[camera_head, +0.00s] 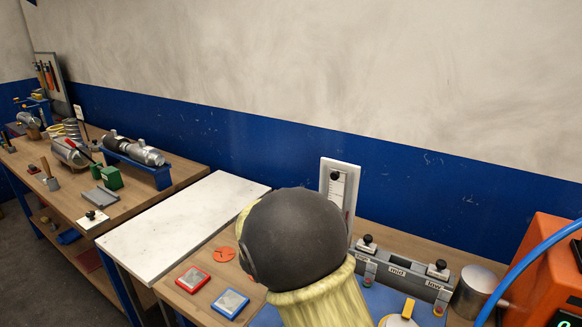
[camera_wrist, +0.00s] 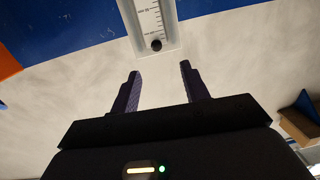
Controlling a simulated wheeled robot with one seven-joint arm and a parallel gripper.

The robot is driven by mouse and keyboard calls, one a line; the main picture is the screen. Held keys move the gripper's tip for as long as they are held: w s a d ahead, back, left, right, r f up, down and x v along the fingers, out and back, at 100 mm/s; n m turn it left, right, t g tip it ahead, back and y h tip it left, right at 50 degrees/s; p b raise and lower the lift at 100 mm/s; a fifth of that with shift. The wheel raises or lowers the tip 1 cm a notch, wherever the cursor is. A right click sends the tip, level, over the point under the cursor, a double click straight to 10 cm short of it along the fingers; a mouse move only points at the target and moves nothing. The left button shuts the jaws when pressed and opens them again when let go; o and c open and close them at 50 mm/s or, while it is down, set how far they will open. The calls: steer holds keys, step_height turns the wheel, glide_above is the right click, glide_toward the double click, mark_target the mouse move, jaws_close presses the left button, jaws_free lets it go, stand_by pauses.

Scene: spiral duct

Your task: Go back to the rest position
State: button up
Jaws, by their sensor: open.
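My gripper (camera_wrist: 157,92) shows in the wrist view with its two dark fingers spread apart and nothing between them. Beyond the fingertips is a white wall gauge (camera_wrist: 154,25) with a scale and a black knob. The same gauge stands against the blue wall band in the head view (camera_head: 340,190). In the head view my arm's rounded dark and pale yellow links fill the lower middle and hide part of the bench. The gripper itself does not show there.
A grey rack labelled "mid" and "low" (camera_head: 398,271), a metal cylinder (camera_head: 474,292) and an orange box (camera_head: 543,275) with a blue hose stand at right. A red tray (camera_head: 193,279) and a blue tray (camera_head: 230,303) lie left of my arm. The white board (camera_head: 165,228) is bare.

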steer(key=s+d+f+n+g+y, duration=0.2)
steer(key=s+d+f+g+y, duration=0.1)
steer(key=s, duration=0.6)
steer(key=s+d+f+n+g+y, duration=0.2)
steer(key=s+f+g, duration=0.3)
steer(key=s, duration=0.4)
steer(key=s+d+f+n+g+y, duration=0.2)
steer(key=s+d+f+g+y, duration=0.1)
steer(key=s, duration=0.6)
steer(key=shift+s+d+f+g+y, duration=0.3)
steer(key=shift+d+f+g, duration=0.4)
steer(key=shift+d+f, duration=0.25)
